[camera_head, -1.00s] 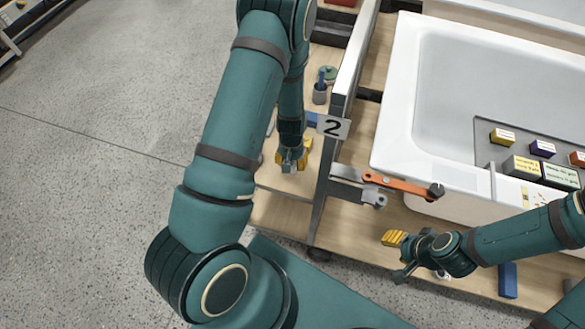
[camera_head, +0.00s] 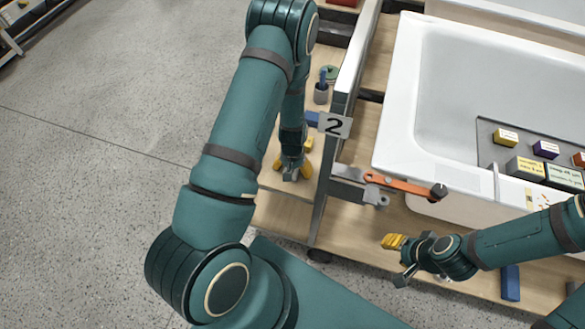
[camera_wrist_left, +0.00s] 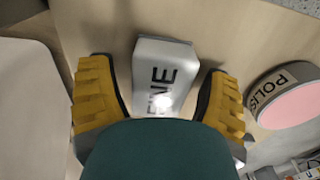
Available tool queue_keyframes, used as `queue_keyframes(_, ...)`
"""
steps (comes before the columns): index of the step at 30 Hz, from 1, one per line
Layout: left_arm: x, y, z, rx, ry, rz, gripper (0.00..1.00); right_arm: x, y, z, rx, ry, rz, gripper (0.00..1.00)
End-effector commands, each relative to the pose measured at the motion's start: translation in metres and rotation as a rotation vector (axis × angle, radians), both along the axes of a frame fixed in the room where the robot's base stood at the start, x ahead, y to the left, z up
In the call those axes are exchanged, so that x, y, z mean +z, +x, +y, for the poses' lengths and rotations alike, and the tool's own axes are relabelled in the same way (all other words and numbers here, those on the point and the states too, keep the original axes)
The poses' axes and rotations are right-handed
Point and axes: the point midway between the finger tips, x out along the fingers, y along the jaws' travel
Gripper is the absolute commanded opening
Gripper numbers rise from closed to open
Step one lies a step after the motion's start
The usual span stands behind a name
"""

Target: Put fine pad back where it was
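The fine pad is a grey block (camera_wrist_left: 170,60) with "FINE" on it, seen in the left wrist view lying on a wooden surface. My left gripper (camera_wrist_left: 160,88) is open, its two yellow ridged fingers on either side of the pad with a gap at each side. In the head view, my left gripper (camera_head: 291,172) is low over the wooden board left of the metal rail. The pad cannot be made out clearly there. My right gripper (camera_head: 398,260) is in front of the tub, fingers apart, with nothing visible between them.
A round pink pad marked "POLISH" (camera_wrist_left: 288,98) lies close right of my left gripper. An orange-handled tool (camera_head: 400,184) is by the white tub (camera_head: 400,120).

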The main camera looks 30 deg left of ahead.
Motion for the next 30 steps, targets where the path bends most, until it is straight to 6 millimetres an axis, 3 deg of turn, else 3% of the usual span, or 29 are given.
queue_keyframes(11, 0.009, 0.001, 0.0, 0.0, 0.0, -0.002, 0.77, 0.005, 0.001, 0.0, -0.002, 0.0, -0.003, 0.47)
queue_keyframes(24, 0.094, 0.001, -0.001, -0.002, 0.0, -0.003, 0.77, 0.021, 0.007, -0.001, -0.012, -0.003, -0.014, 0.47)
queue_keyframes(30, 0.118, 0.001, 0.0, 0.0, 0.0, -0.003, 0.77, 0.026, 0.008, -0.002, -0.015, -0.004, -0.019, 0.47)
